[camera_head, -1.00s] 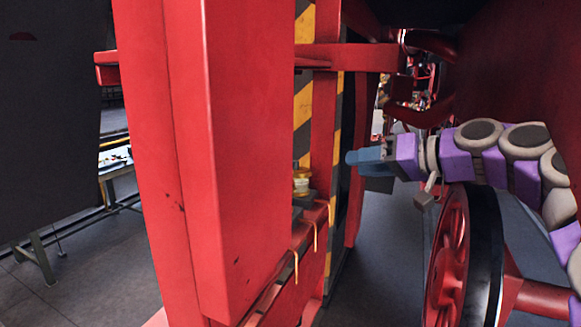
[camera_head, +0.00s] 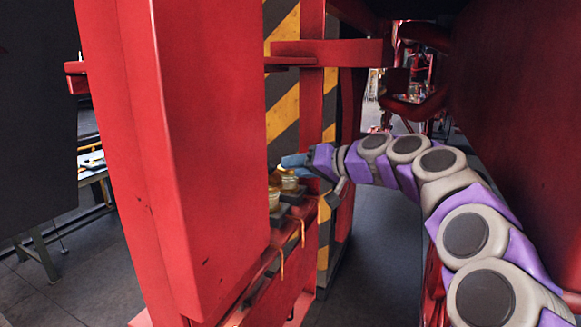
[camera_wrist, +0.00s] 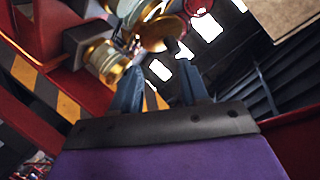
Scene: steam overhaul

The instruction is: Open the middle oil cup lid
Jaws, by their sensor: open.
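Two brass-and-glass oil cups show in the head view, a nearer one (camera_head: 274,199) and one just behind it (camera_head: 289,181), on dark blocks on the red ledge. My gripper (camera_head: 292,161) is open at the far cup's top. In the wrist view one cup (camera_wrist: 106,60) lies tilted in the picture, left of the fingers. A round gold lid (camera_wrist: 158,33) is just beyond the fingertips of my gripper (camera_wrist: 154,58). A further cup lies partly hidden behind that lid. I cannot tell whether the fingers touch the lid, or which cup is the middle one.
A tall red beam (camera_head: 200,150) stands left of the cups and may hide more of the ledge. A yellow-black striped panel (camera_head: 283,100) is behind them. Yellow drips (camera_head: 282,262) run down the ledge. A large red surface (camera_head: 515,110) borders my arm on the right.

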